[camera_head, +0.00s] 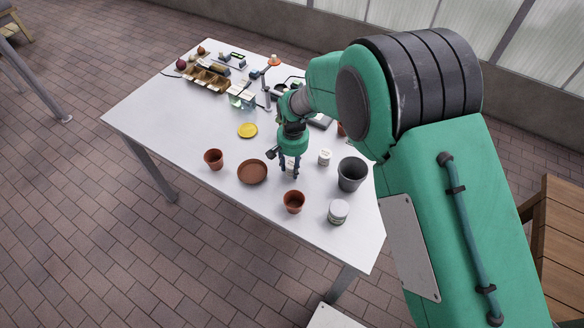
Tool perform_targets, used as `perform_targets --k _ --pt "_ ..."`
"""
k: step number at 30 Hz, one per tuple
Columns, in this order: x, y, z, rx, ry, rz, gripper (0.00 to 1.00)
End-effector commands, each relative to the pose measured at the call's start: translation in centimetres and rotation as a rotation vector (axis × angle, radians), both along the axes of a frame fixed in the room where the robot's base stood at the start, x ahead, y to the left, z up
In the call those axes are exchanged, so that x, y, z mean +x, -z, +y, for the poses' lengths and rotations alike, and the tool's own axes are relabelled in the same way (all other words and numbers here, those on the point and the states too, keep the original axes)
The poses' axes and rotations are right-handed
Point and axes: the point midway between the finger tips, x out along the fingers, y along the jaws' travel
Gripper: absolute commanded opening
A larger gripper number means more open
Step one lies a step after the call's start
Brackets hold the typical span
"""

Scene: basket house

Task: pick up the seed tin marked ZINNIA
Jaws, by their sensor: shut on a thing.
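My gripper (289,173) points down over the near part of the white table and is shut on a small white tin (291,166). The fingers cover much of this tin, and I cannot tell whether it touches the table. A similar small white tin (325,157) stands upright just to the right of the gripper. The lettering is too small to read, so I cannot tell which one is marked ZINNIA.
Near the gripper are a brown saucer (252,172), terracotta pots (294,202) (214,159) and a dark grey pot (352,174). A yellow dish (247,130) lies farther back. A divided wooden tray (207,79) and small items crowd the far end. The table's left side (160,122) is clear.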

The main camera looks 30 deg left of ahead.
Motion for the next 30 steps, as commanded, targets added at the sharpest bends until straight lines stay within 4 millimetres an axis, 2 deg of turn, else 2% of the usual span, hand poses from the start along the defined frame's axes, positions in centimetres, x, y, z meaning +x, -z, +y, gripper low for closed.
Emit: perform_targets --k 6,11,24,30 --pt "0.0 -0.2 0.0 0.000 0.000 0.000 0.10" --pt "0.0 -1.3 0.0 0.001 0.000 -0.001 0.10" --pt "0.0 -7.8 0.0 0.002 0.000 -0.001 0.10" --pt "0.0 -9.6 0.0 0.000 0.000 0.000 0.10"
